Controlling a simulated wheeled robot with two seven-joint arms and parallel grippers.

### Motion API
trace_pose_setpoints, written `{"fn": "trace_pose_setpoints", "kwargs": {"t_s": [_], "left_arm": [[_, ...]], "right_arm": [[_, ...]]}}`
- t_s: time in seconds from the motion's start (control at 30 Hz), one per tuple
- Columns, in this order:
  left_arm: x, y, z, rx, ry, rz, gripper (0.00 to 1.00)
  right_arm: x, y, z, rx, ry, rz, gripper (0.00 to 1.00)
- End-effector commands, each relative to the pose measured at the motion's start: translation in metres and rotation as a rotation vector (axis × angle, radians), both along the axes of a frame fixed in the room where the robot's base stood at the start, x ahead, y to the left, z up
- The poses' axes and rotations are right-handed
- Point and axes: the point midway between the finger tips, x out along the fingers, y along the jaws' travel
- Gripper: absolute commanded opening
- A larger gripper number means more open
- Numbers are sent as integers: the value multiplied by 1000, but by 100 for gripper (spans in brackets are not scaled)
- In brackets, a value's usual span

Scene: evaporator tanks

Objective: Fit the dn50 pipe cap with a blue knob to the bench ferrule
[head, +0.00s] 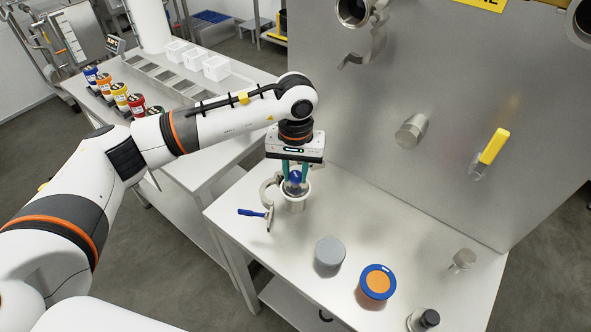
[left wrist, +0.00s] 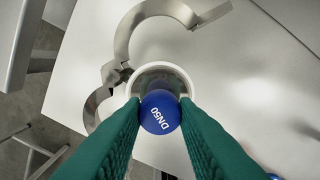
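The dn50 pipe cap shows by its round blue knob (head: 296,177); in the left wrist view the knob (left wrist: 160,112) is marked DN50. My left gripper (head: 295,172) points down, and its green fingers touch the knob on both sides. The bench ferrule (head: 296,200) is an upright metal pipe end directly below. Its pale rim (left wrist: 184,73) shows around and behind the knob. The cap's lower part is mostly hidden, so I cannot tell whether it is seated. An open hinged clamp (head: 268,193) with a blue handle (head: 251,213) lies beside the ferrule. My right gripper is out of view.
On the bench stand a grey cylinder (head: 329,253), a blue and orange disc (head: 377,283), a small metal fitting (head: 462,260) and a black-topped item (head: 427,319). A steel panel with a yellow handle (head: 493,147) rises behind. A side bench holds coloured jars and white bins (head: 216,68).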

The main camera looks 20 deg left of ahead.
Motion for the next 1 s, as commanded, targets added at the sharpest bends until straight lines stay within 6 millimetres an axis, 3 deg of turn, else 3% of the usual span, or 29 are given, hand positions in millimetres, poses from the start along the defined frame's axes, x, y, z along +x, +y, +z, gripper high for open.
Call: {"fn": "trace_pose_setpoints", "kwargs": {"t_s": [0.03, 0.17, 0.57, 1.0], "left_arm": [[0, 0, 1, -1, -1, 0, 33], [0, 0, 1, 0, -1, 0, 52], [0, 0, 6, 0, 0, 0, 52], [0, 0, 41, 0, -1, 0, 52]], "right_arm": [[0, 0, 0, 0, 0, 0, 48], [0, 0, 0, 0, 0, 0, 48], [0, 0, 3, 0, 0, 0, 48], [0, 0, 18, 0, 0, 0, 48]]}}
